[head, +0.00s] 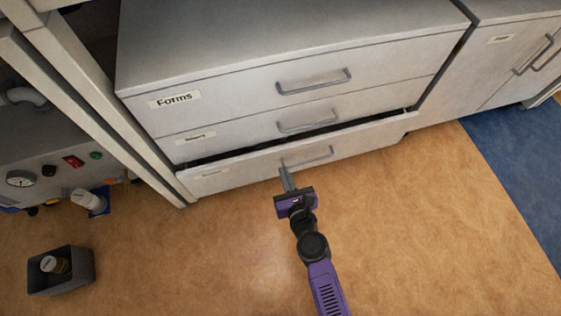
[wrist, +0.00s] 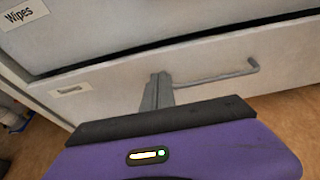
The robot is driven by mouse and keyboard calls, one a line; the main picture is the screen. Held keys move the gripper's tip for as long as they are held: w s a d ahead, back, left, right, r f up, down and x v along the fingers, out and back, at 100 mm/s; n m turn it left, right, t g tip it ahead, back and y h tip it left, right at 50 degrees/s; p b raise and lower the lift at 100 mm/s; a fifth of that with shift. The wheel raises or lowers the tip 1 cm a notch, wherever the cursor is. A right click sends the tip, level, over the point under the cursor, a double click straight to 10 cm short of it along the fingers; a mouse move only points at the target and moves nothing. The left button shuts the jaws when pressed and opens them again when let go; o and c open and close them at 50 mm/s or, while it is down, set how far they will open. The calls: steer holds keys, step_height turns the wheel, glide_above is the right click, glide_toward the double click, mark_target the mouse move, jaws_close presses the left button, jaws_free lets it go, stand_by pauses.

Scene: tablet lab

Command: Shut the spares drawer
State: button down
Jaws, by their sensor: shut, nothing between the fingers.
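The bottom drawer (head: 235,174) of the grey cabinet stands out a little, with a dark gap along its top edge. Its small label (wrist: 70,90) is too small to read, so I cannot confirm it is the spares drawer. Its grey bar handle (head: 312,158) also shows in the wrist view (wrist: 215,78). My gripper (head: 286,172) is shut and empty, its fingertips (wrist: 158,77) at the drawer front by the handle's left end. I cannot tell whether they touch the front.
The Forms drawer (head: 230,95) and the Wipes drawer (head: 240,130) above look shut. A grey bin (head: 82,262) holding a small bottle (head: 55,265) stands at lower left. The brown floor (head: 420,230) before the cabinet is clear.

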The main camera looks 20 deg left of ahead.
mark_target(277, 154)
steer(key=shift+w+a+f, duration=0.1)
steer(key=shift+w+a, duration=0.6)
steer(key=shift+w, duration=0.3)
steer(key=shift+w+a, duration=0.65)
steer(key=shift+w, duration=0.3)
